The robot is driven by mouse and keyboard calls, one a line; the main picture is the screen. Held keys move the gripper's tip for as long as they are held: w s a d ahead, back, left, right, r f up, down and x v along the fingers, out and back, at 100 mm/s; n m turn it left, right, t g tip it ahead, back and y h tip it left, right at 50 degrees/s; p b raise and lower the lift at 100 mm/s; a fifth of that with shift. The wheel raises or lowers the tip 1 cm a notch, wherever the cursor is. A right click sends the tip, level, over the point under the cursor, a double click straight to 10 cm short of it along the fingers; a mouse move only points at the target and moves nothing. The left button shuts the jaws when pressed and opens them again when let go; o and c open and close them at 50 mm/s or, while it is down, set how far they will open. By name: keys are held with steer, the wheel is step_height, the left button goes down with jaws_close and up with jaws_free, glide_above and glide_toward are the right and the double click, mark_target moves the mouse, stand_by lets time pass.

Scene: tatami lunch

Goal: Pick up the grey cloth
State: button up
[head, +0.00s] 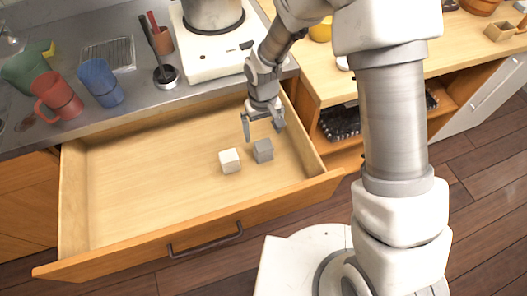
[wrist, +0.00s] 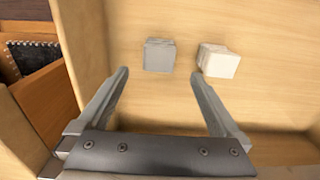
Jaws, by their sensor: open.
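The grey cloth (head: 263,150) is a small folded block lying on the floor of the open wooden drawer (head: 120,190). A white block of like size, perhaps another cloth (head: 229,160), lies just left of it in the head view. My gripper (head: 263,132) points down into the drawer, apart from both. In the wrist view the grey cloth (wrist: 159,55) lies beyond the fingertips, between their lines, and the white one (wrist: 218,61) is to its right, beyond the right finger. My gripper (wrist: 158,76) is open with nothing between its fingers.
The drawer's front panel (head: 200,226) and side walls rise around the cloths. The counter above holds a red mug (head: 58,97), a blue mug (head: 100,83) and a white cooker (head: 212,45) with a pot. The drawer's left half is empty.

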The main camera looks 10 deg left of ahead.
mark_target(263, 145)
step_height(263, 145, down, 9)
steer(key=shift+r+b, duration=0.15)
steer(key=shift+b, duration=0.4)
steer(key=c, duration=1.4)
steer(key=shift+o, duration=0.2)
steer(key=shift+r, duration=0.1)
steer(key=shift+r, duration=0.1)
step_height(263, 145, up, 4)
steer(key=shift+d+r+p, duration=0.1)
steer(key=shift+r+p, duration=0.15)
steer(key=shift+p, duration=0.2)
steer(key=s+d+r+p, duration=0.1)
steer(key=s+d+r, duration=0.5)
steer(key=s+d, duration=0.2)
steer(key=shift+s, duration=0.2)
steer(key=shift+r, duration=0.1)
